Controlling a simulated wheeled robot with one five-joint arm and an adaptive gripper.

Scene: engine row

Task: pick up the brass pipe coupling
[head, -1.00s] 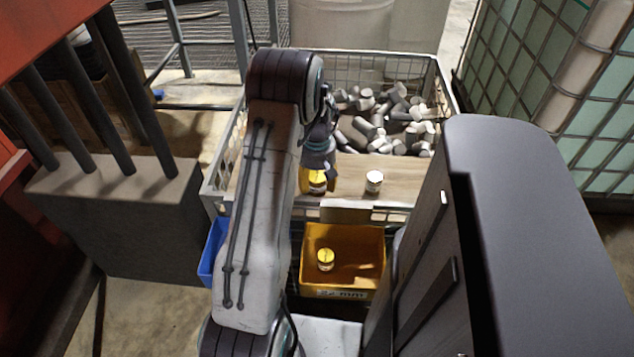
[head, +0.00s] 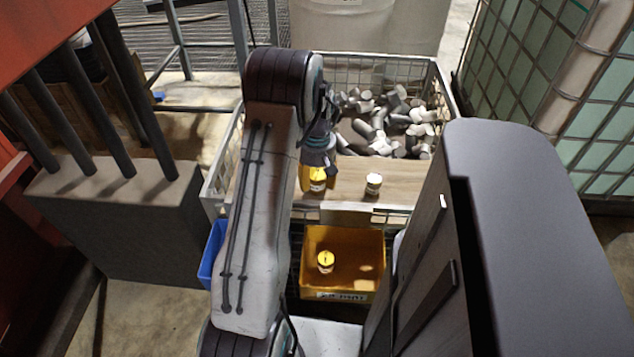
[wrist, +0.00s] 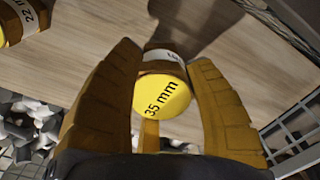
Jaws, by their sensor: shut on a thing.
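The brass pipe coupling (wrist: 162,92) is between the fingers of my gripper (wrist: 164,85) in the wrist view. Its yellow end reads "35 mm", with a white label band and brownish body behind. My gripper is shut on it, one finger on each side. In the head view the held coupling (head: 317,181) shows at the tip of my gripper (head: 314,174), over the wooden board; I cannot tell whether it touches the board. A second coupling (head: 373,184) stands to its right on the board. A coupling marked "22 mm" (wrist: 25,18) is at the wrist view's top left.
An orange bin (head: 374,245) at the front holds another yellow-topped coupling (head: 326,262). A blue bin (head: 211,262) is partly hidden by my arm. Several grey cylinders (head: 385,122) lie behind the board in the wire crate (head: 447,92). A grey block with rods (head: 112,215) stands left.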

